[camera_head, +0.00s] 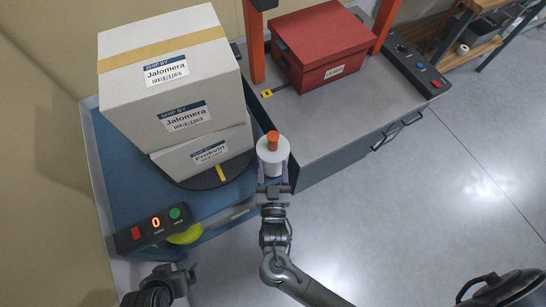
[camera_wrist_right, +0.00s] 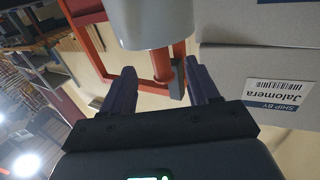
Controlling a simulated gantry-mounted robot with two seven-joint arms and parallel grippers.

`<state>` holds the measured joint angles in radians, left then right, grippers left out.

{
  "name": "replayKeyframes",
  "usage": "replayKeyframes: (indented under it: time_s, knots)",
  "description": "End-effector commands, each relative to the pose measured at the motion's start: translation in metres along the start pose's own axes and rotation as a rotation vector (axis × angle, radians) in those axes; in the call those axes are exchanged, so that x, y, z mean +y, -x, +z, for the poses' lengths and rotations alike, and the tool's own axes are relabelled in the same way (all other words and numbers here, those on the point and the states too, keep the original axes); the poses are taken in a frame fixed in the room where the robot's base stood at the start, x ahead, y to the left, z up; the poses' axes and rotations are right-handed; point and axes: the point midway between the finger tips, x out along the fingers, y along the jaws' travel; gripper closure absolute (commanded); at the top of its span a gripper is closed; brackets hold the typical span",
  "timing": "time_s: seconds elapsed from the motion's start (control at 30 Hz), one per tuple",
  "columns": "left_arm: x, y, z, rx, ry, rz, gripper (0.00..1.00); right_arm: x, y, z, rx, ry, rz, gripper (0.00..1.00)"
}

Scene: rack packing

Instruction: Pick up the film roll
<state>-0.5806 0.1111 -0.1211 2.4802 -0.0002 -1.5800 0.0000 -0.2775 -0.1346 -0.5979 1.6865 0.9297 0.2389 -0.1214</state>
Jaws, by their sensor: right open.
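The film roll is a white cylinder (camera_head: 273,158) with an orange handle (camera_head: 272,137) on its end, by the right edge of the blue station.
Two labelled boxes, a large upper one (camera_head: 165,85) and a lower one (camera_head: 205,152), are stacked on a dark turntable (camera_head: 195,181) left of the roll. A control panel (camera_head: 155,228) is in front. A red box (camera_head: 322,45) sits on the grey bench (camera_head: 310,122).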

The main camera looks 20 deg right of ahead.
Motion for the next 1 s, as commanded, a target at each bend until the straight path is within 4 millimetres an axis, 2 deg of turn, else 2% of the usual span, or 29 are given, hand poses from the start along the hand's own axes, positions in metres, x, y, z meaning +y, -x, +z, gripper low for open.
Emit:
replayKeyframes:
  time_s: [0.1, 0.47, 0.73, 1.0]
  knots:
    - [-0.001, -0.002, 0.001, 0.001, -0.003, -0.003, 0.00, 0.000, -0.017, 0.000, 0.003, 0.001, -0.001, 0.40]
    - [-0.003, -0.006, 0.002, 0.000, -0.012, -0.011, 0.00, 0.000, -0.042, -0.001, 0.003, 0.001, -0.001, 0.40]
    - [-0.003, -0.013, 0.004, 0.000, -0.012, -0.011, 0.00, 0.002, -0.075, -0.002, 0.003, 0.001, -0.001, 0.40]
    - [-0.001, -0.014, 0.004, 0.000, -0.004, -0.005, 0.00, 0.002, -0.085, -0.002, -0.001, 0.001, -0.001, 0.40]
